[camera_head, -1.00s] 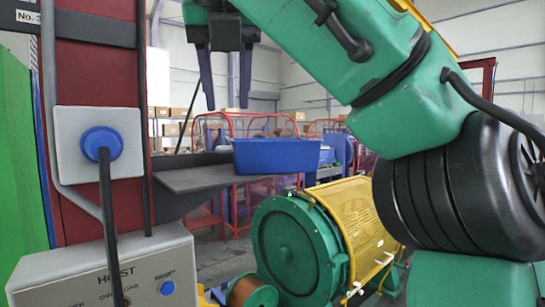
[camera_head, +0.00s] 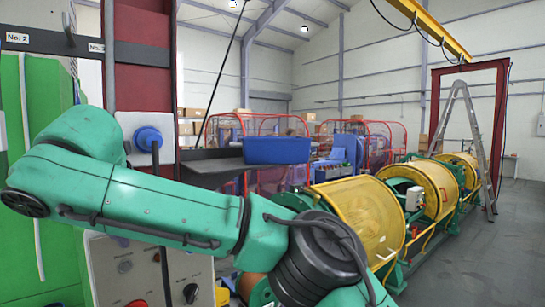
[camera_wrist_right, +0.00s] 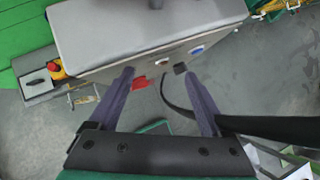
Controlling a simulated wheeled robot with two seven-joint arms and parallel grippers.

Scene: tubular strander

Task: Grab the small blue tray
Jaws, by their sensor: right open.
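The small blue tray (camera_head: 277,150) sits upright at the right end of a dark grey shelf (camera_head: 205,165) in the head view. My right arm crosses the lower part of that view from the right to the left, in front of the machines, and its gripper is out of sight there. In the right wrist view my right gripper (camera_wrist_right: 158,72) is open, with nothing between its two purple fingers. Its fingertips point at the front of a grey control box (camera_wrist_right: 150,25); the tray does not show there. My left gripper is not in view.
A red post (camera_head: 145,75) with a blue plug (camera_head: 147,137) stands left of the shelf. A green cabinet (camera_head: 40,110) is at the far left. Yellow strander drums (camera_head: 360,215) run off to the right, with a stepladder (camera_head: 470,130) behind. A dark cable hangs by the control box.

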